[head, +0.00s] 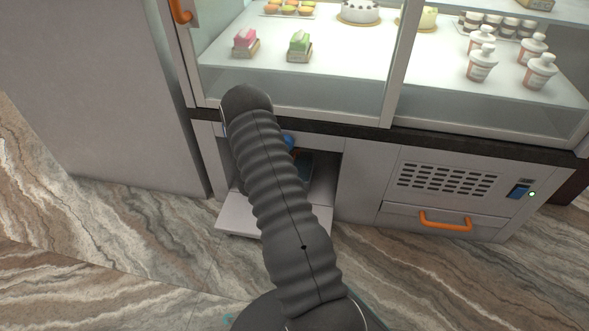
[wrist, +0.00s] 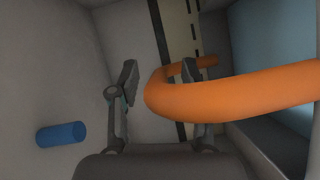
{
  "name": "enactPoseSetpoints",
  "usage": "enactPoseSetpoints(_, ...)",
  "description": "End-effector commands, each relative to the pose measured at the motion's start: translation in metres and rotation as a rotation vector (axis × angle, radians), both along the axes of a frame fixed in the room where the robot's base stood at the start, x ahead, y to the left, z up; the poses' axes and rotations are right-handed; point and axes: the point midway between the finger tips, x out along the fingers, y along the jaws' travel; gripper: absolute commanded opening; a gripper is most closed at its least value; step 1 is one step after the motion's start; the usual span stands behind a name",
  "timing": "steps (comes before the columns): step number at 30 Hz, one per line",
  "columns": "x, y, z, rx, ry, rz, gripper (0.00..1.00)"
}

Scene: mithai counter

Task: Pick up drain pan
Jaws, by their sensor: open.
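The wrist view shows an orange curved handle (wrist: 235,98) reaching in from the right. To its right is a dark-walled pan with a blue-teal inside (wrist: 272,45), which appears to be the drain pan; how the handle joins it is cut off by the frame edge. My gripper (wrist: 160,78) is open, and the bend of the handle lies between its two fingers. The handle crosses in front of the right finger. I cannot tell whether they touch. In the head view my arm hides the gripper and most of the pan.
A blue cylinder (wrist: 61,134) is at the left in the wrist view. The low compartment has a lowered flap (head: 238,214) under the glass display case (head: 300,80). A vented panel (head: 445,180) with an orange drawer handle (head: 446,222) is to the right. Compartment walls are close around my gripper.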

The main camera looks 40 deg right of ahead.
Motion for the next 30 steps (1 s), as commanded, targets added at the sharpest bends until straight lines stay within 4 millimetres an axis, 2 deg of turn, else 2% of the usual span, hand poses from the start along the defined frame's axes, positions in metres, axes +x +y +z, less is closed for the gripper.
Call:
enactPoseSetpoints(7,0.0014,-0.0033,-0.0001,0.0,0.0,0.002,0.48)
enactPoseSetpoints(8,0.0014,-0.0032,-0.0001,0.0,0.0,0.002,0.43)
enactPoseSetpoints(13,0.0013,-0.0032,-0.0001,0.0,0.0,0.001,0.0)
enactPoseSetpoints(26,0.0014,-0.0031,0.0014,-0.002,-0.002,0.002,0.0)
enactPoseSetpoints(30,-0.0003,-0.0009,0.0083,-0.002,-0.002,0.002,0.0)
